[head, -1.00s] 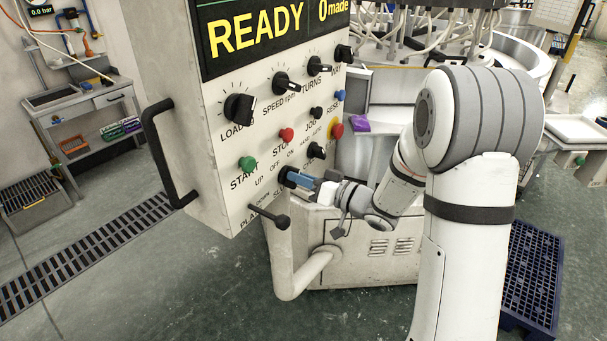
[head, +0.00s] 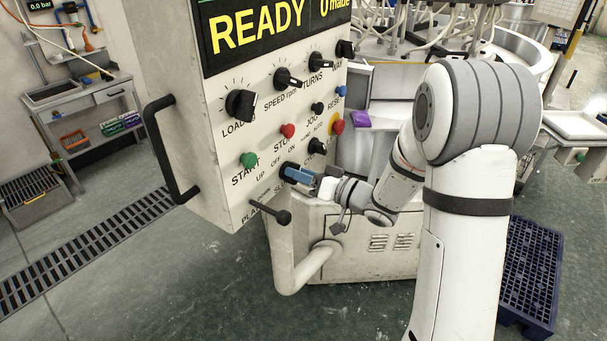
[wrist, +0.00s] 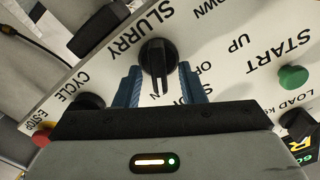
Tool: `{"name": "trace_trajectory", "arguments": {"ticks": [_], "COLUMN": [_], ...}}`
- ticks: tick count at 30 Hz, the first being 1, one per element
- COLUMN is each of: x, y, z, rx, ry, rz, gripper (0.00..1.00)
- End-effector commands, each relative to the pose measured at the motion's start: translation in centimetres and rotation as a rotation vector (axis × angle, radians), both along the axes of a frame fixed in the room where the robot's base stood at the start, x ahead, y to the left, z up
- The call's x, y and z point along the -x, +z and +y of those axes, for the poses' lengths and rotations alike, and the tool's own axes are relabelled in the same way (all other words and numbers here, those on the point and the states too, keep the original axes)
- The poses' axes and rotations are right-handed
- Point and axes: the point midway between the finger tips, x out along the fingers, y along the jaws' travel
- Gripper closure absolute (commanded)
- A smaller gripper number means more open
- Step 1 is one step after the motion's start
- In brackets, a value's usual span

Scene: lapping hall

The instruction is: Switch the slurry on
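The slurry knob (wrist: 158,58) is black, with a bar handle that points toward the bottom of the wrist view. The SLURRY label (wrist: 140,30) is beside it, and the OFF mark (wrist: 204,72) is partly visible on its right. The ON mark is not readable in the wrist view. My gripper (wrist: 160,88) has its blue fingers apart, one on each side of the handle's lower end.
The control panel (head: 225,140) carries a green START button (head: 248,160), a red STOP button (head: 288,131) and several dials. The platen lever (head: 280,217) sticks out just below my gripper. A red emergency stop (head: 338,126) is up and right. A black handle (head: 165,150) is at left.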

Motion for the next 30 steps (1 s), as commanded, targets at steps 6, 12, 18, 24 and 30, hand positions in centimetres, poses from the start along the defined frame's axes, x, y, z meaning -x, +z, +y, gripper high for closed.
{"name": "trace_trajectory", "arguments": {"ticks": [6,12,18,24,30], "x": [0.1,1.5,3.3,4.2,4.3], "y": [0.0,-0.2,-0.2,-0.1,0.0], "z": [-0.2,-2.6,-5.4,-6.6,-6.7], "rx": [0.0,0.001,0.001,0.0,0.0], "ry": [-0.001,-0.006,-0.004,-0.001,0.0], "rz": [-0.001,-0.001,-0.001,0.0,0.0], "gripper": [0.64,0.64,0.64,0.64,0.64]}}
